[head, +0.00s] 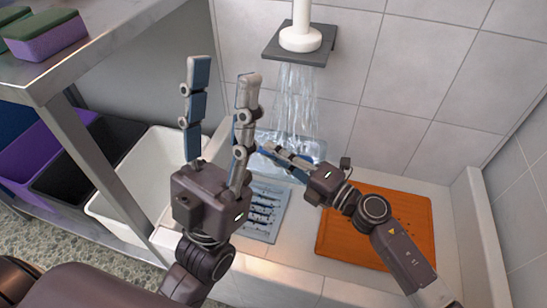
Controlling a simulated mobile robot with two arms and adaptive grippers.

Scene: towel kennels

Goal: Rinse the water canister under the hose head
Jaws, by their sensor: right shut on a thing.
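The white hose head (300,38) is at the top middle in front of the tiled wall, and water (295,95) streams down from it. The water canister (311,150), translucent pale blue, is below it in the stream. My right gripper (276,153) is shut on the canister, partly covering it. The canister's left part is partly hidden behind my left gripper's finger. My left gripper (223,75) points upward with its fingers wide apart and empty, nearer the camera and left of the stream.
An orange mat (413,222) lies on the basin floor at right. A grey slotted drain (280,190) is below the canister. A low wall (480,240) edges the right side. At left are a metal shelf (120,45) with sponges (44,38) and a white bin (152,160).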

